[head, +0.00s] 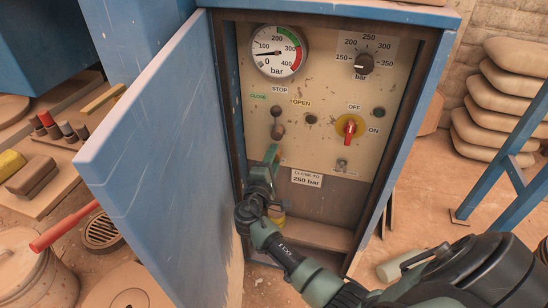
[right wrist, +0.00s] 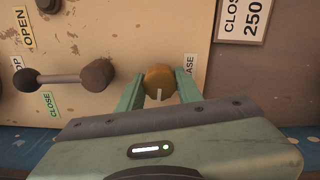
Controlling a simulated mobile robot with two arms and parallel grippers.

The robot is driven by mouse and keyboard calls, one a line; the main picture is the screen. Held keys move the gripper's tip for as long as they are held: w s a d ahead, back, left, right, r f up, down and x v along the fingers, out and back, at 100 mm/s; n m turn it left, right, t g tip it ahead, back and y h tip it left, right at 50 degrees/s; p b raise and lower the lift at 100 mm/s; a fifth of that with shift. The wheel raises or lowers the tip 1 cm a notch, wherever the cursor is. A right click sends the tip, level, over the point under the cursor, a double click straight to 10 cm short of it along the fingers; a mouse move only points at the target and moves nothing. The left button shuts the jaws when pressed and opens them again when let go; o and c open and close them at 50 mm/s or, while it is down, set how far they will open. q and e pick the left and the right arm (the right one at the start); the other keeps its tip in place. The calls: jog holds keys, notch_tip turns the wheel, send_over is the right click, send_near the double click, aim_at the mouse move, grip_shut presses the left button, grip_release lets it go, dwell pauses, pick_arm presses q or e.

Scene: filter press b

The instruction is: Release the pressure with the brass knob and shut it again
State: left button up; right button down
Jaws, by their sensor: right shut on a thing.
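The brass knob (right wrist: 159,80) shows in the right wrist view, round, with a pale mark pointing down in that picture. My right gripper (right wrist: 159,88) has its two green fingers on either side of it, closed on it. In the head view my right gripper (head: 272,157) reaches the lower left of the control panel (head: 312,100), and the knob is hidden behind it. A label ending in "ASE" (right wrist: 189,66) stands beside the knob, partly covered by a finger. The pressure gauge (head: 280,51) has its needle between 0 and 100 bar. My left gripper is out of view.
The cabinet's blue door (head: 165,140) stands open on the left. Near the knob is a dark lever (head: 277,122) by the CLOSE and OPEN labels. A red switch (head: 349,130) and a black bar dial (head: 363,64) are to the right. A "close to 250 bar" label (head: 307,178) sits below.

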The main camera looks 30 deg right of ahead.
jog(key=c, duration=0.9)
grip_release()
jog(key=shift+c, duration=0.2)
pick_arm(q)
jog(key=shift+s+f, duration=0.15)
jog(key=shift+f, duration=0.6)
pick_arm(e)
jog(key=v, duration=0.7)
jog(key=shift+s+a, duration=0.25)
jog(key=shift+s, duration=0.05)
